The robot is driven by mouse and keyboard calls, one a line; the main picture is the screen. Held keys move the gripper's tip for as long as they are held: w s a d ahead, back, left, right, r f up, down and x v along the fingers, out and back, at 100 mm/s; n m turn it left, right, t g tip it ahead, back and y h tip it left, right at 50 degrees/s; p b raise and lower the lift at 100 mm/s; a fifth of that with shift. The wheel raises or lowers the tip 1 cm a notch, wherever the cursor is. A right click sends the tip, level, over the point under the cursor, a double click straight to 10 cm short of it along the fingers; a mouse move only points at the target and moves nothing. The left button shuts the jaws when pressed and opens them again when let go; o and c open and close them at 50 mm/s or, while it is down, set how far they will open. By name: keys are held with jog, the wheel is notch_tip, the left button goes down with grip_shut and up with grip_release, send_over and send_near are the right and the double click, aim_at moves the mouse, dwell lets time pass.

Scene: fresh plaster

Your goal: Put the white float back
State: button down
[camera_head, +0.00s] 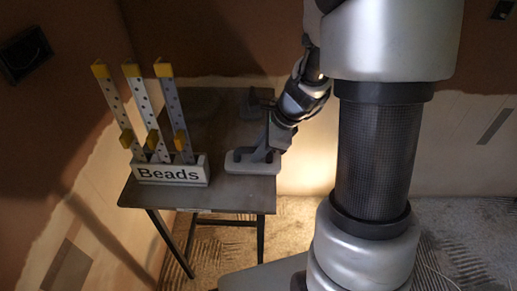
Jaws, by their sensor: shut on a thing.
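The white float (240,167), pale grey in this light, is at the front right of the small dark table (158,196). Its flat base is level and its handle slants up from it. My gripper (272,143) is shut on the float's handle from the upper right. The fingers are small and partly hidden in the dark. I cannot tell whether the base touches the tabletop or hangs just above it.
A pale box labelled "Beads" (172,174) stands at the table's front left, with three tall perforated strips (143,105) with yellow parts rising from it. A dark object (249,104) sits at the back right. The tabletop between them looks clear. Walls stand close behind.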

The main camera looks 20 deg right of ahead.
jog(key=shift+f, duration=0.1)
jog(key=c, duration=1.6)
grip_release()
jog(key=shift+o, duration=0.2)
jog(key=p+v, duration=0.6)
jog(key=v, duration=0.2)
